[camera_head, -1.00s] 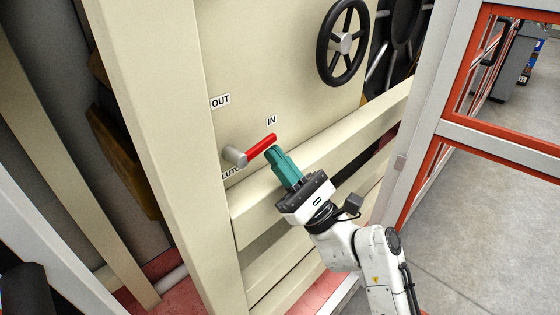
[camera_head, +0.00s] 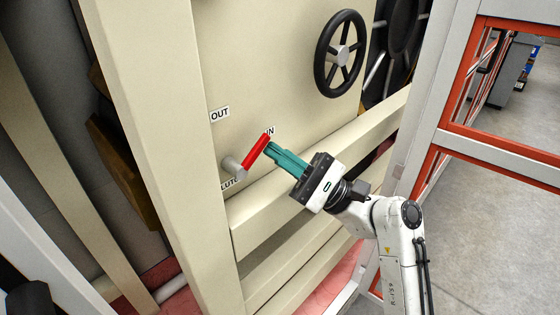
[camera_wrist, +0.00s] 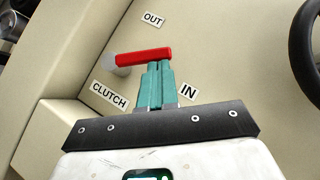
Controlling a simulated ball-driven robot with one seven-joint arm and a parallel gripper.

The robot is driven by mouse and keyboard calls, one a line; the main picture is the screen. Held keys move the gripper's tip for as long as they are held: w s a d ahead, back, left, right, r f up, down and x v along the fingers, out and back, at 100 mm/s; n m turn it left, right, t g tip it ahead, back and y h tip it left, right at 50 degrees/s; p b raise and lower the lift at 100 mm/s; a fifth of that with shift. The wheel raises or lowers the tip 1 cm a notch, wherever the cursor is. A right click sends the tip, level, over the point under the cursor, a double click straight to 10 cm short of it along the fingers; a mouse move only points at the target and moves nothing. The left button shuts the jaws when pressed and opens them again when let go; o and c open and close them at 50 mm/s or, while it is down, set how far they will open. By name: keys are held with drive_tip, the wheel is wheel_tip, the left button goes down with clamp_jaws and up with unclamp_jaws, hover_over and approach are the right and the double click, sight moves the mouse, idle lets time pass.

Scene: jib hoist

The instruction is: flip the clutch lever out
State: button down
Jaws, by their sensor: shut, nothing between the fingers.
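The clutch lever is a red bar (camera_head: 256,150) on a grey round pivot (camera_head: 234,167) on the cream panel. It points up and right, its tip by the IN label (camera_head: 269,131). The OUT label (camera_head: 219,114) is up and left of it. In the wrist view the red bar (camera_wrist: 145,55) lies across, just beyond my fingertips. My gripper (camera_head: 272,148) has teal fingers shut together with nothing between them. Its tips are at the lever's lower right side, near its free end, and look to touch it. The CLUTCH label (camera_wrist: 109,95) is partly hidden in the head view.
A black handwheel (camera_head: 341,53) is on the panel at upper right. Cream rails (camera_head: 300,172) cross below the lever. A cream post (camera_head: 150,150) stands on the left. An orange-framed fence (camera_head: 500,140) is on the right.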

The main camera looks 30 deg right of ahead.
drive_tip(key=r+n+g, duration=0.1)
drive_tip(key=n, duration=0.1)
drive_tip(key=r+n+g+p, duration=0.1)
drive_tip(key=n+g, duration=0.1)
drive_tip(key=shift+a+r, duration=0.1)
drive_tip(key=shift+a, duration=0.1)
drive_tip(key=shift+s+a+r+n+g+h+p, duration=0.2)
drive_tip(key=shift+a+r+n+g+h+p, duration=0.35)
drive_tip(key=shift+n+g+p, duration=0.45)
drive_tip(key=shift+s+a+r+n+g+h+p, duration=0.15)
drive_tip(key=shift+a+r+n+g+h+p, duration=0.45)
drive_tip(key=shift+n+p, duration=0.7)
drive_tip(key=shift+s+a+r+n+g+h+p, duration=0.2)
drive_tip(key=shift+a+r+n+g+h+p, duration=0.25)
drive_tip(key=shift+n+g+p, duration=0.75)
drive_tip(key=shift+n, duration=0.3)
drive_tip(key=shift+d, duration=0.15)
